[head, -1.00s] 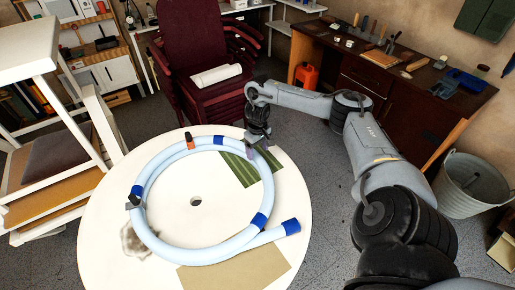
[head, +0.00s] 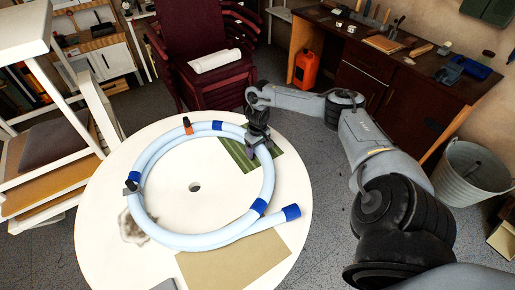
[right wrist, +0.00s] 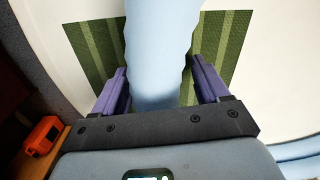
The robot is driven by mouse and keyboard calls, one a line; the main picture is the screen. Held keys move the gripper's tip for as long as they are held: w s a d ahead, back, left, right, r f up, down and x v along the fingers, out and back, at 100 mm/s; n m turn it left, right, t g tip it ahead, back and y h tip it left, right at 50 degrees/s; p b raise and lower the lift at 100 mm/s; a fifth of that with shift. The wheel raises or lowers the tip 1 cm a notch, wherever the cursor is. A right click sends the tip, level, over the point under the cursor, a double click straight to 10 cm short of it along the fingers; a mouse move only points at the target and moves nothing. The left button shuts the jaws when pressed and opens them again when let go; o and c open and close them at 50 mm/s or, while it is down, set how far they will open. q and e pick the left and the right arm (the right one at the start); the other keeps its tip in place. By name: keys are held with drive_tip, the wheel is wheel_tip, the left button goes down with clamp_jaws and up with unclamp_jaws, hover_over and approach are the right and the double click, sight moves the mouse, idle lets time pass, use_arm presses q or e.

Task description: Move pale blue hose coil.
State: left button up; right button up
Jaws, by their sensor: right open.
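The pale blue hose coil (head: 149,212) lies flat on the round white table (head: 100,215), with dark blue bands and a loose end (head: 291,212) at the right. My right gripper (head: 258,150) is over the coil's upper right side. In the right wrist view, its two purple fingers stand open on either side of the hose (right wrist: 158,40), with gaps visible beside it. Whether either finger touches it I cannot tell. My left gripper is not in view.
A green striped mat (head: 236,155) lies under the coil near my right gripper. A tan sheet (head: 215,268) lies at the table's front. An orange clip (head: 187,125) and a grey clip (head: 131,189) sit on the coil. Burgundy chairs (head: 200,35) stand behind the table.

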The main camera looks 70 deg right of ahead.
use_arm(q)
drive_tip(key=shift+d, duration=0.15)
use_arm(e)
clamp_jaws()
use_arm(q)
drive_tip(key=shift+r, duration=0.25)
use_arm(e)
drive_tip(key=shift+d, duration=0.1)
drive_tip(key=shift+s+d+r+p, duration=0.1)
drive_tip(key=shift+s+d+p, duration=0.3)
drive_tip(key=shift+d+p, duration=0.15)
drive_tip(key=s+d, duration=0.2)
drive_tip(key=d, duration=0.1)
drive_tip(key=shift+s, duration=0.25)
drive_tip(key=shift+s+d, duration=0.3)
drive_tip(key=shift+d, duration=0.15)
drive_tip(key=s+d, duration=0.2)
drive_tip(key=d, duration=0.1)
drive_tip(key=shift+s+d, duration=0.1)
drive_tip(key=shift+s, duration=0.15)
drive_tip(key=shift+s+d, duration=0.45)
drive_tip(key=shift+d, duration=0.25)
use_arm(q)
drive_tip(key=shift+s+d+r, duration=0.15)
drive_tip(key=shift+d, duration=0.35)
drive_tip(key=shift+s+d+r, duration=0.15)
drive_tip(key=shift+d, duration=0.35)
use_arm(e)
drive_tip(key=shift+s+d, duration=0.25)
